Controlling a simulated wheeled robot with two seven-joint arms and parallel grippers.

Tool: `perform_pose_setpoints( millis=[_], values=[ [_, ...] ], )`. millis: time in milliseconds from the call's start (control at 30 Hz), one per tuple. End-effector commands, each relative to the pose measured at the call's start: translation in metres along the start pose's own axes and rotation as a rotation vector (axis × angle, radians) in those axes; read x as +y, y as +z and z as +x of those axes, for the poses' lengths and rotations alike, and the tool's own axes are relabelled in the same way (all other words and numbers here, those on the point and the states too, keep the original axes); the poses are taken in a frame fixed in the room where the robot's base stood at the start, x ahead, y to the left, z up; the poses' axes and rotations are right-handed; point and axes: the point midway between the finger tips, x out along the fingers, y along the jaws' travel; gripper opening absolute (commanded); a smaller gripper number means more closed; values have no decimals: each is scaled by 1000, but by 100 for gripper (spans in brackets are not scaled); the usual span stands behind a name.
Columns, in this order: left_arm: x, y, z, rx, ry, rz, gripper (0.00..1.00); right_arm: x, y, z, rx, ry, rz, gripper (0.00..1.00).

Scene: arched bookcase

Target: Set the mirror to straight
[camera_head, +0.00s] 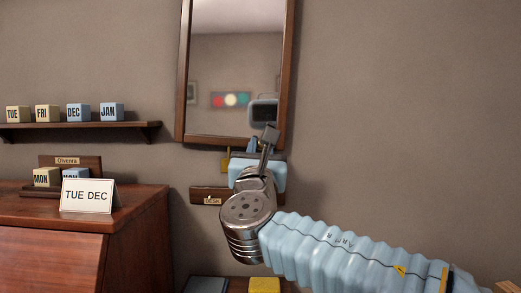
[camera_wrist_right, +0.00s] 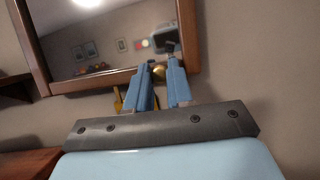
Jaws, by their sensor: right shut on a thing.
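The mirror (camera_head: 235,75) hangs on the wall in a brown wooden frame; its top is cut off in the head view. It leans slightly, with its lower end shifted left and its bottom edge a little lower at the right. In the right wrist view the mirror (camera_wrist_right: 110,50) fills the upper part, and a small brass knob (camera_wrist_right: 159,71) shows at its bottom edge. My right gripper (camera_head: 253,145) is at the bottom edge of the frame. In the wrist view its blue fingers (camera_wrist_right: 162,72) are shut on the knob. My left gripper is not in view.
A wall shelf (camera_head: 130,127) with several lettered blocks is at the left. Below it a wooden desk (camera_head: 150,203) bears a TUE DEC card (camera_head: 88,196) and more blocks. A plaque (camera_head: 211,201) is under the mirror. The wall at the right is bare.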

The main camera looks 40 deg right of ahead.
Motion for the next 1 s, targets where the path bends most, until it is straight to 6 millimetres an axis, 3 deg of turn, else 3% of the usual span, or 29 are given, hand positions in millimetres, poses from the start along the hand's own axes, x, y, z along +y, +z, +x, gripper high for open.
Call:
perform_pose_setpoints(
  millis=[300, 533, 567, 700, 1000],
  values=[
    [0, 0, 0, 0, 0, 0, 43, -14, 6, 2, -2, 22, -62, 0],
    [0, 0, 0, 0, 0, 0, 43, -13, 6, 2, -1, 28, -67, 0],
    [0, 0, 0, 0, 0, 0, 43, -13, 6, 2, -1, 28, -67, 24],
    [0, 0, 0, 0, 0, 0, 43, -13, 6, 2, 0, 28, -67, 45],
    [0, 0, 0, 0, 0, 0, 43, -13, 5, 1, 0, 28, -67, 46]
  ],
)
